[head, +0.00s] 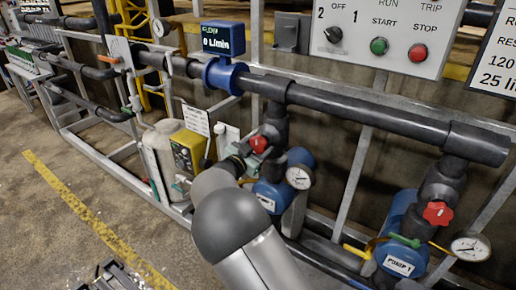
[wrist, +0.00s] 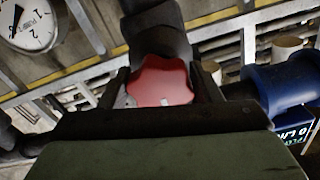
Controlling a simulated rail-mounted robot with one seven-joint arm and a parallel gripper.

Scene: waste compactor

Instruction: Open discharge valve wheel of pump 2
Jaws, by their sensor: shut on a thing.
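The red discharge valve wheel of pump 2 (wrist: 160,82) sits between the fingers of my gripper (wrist: 163,86) in the wrist view. One dark finger is on each side of its lobed rim, and the gripper is shut on it. In the head view the red wheel (head: 259,144) shows on the dark vertical pipe, with my gripper (head: 243,153) reaching it from the lower left. The blue pump 2 (head: 270,194) is below, partly hidden by my arm. The wheel's degree of turn cannot be told.
A blue flow meter (head: 224,75) reads 0 L/min. A pressure gauge (head: 299,177) is close to the right of the wheel. Pump 1 (head: 400,255) and its red wheel (head: 438,213) stand farther right. A control panel (head: 385,35) is above, and a yellow-fronted unit (head: 187,152) is left.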

